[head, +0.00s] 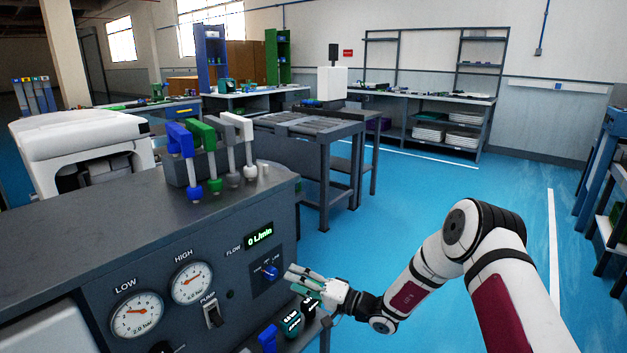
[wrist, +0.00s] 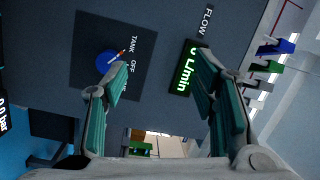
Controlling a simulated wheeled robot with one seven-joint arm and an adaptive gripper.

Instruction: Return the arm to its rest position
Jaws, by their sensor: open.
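My arm (head: 415,280) reaches from the lower right to the front of the dark grey test console (head: 150,225). My gripper (head: 298,280) is near the blue selector knob (head: 270,271) on the console panel, just right of it in the head view. In the wrist view my gripper (wrist: 155,85) is open, with its two fingers apart and nothing between them. The blue knob (wrist: 108,64) shows beside the left finger, with the labels TANK and OFF next to it. I cannot tell whether a finger touches the panel.
The flow display (head: 259,237) reads 0 L/min. Gauges (head: 137,314) and a pump switch (head: 213,314) are to the left. Dark handheld devices (head: 291,323) sit below my gripper. Several coloured hose fittings (head: 190,160) stand on top. The blue floor (head: 400,205) is clear behind my arm.

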